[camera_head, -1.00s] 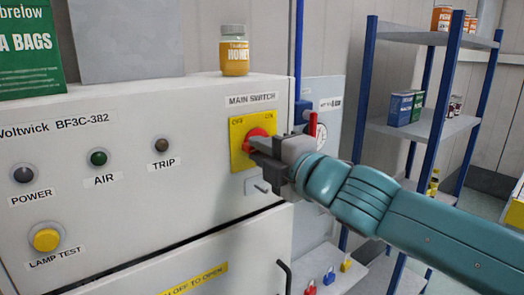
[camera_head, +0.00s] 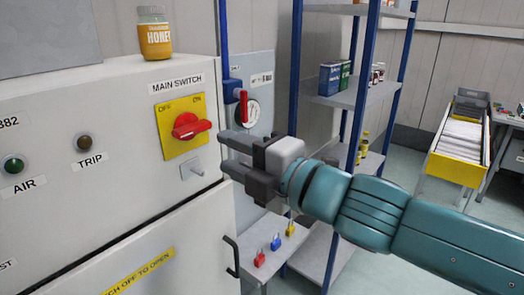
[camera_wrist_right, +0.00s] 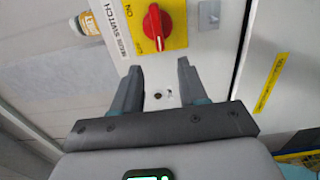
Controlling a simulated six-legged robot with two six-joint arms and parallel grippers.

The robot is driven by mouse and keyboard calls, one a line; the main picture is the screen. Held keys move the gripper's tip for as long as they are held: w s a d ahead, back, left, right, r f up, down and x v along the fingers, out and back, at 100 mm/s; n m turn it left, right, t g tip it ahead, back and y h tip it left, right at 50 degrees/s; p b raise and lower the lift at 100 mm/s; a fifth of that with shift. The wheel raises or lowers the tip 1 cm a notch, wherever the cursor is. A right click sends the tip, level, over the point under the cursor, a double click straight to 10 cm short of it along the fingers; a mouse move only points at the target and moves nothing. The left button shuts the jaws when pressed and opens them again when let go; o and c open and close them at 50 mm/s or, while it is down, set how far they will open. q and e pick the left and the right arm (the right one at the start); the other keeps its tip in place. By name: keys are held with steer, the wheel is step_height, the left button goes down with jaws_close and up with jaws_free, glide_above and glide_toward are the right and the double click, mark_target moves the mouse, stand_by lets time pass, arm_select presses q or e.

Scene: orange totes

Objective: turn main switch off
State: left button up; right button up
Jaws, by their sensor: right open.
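The main switch (camera_head: 190,126) is a red knob on a yellow plate (camera_head: 167,119) marked OFF at upper left and ON at upper right. Its handle lies roughly level, and I cannot tell which setting it is on. In the right wrist view the knob (camera_wrist_right: 155,25) shows at the top, beyond the fingertips. My right gripper (camera_head: 224,153) is open and empty, to the right of the knob and apart from it. In the right wrist view my right gripper (camera_wrist_right: 158,75) has nothing between its spread fingers. My left gripper is not in view.
A honey jar (camera_head: 154,33) stands on top of the cabinet (camera_head: 90,130). Below the plate is a small metal latch (camera_head: 193,170). Several padlocks (camera_head: 276,242) are at lower right, near blue-post shelving (camera_head: 340,100).

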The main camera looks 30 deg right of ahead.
steer(key=p+v, duration=0.2)
steer(key=v, duration=0.3)
steer(key=shift+s+d+p, duration=0.1)
steer(key=shift+s+p, duration=0.25)
steer(key=shift+s, duration=0.05)
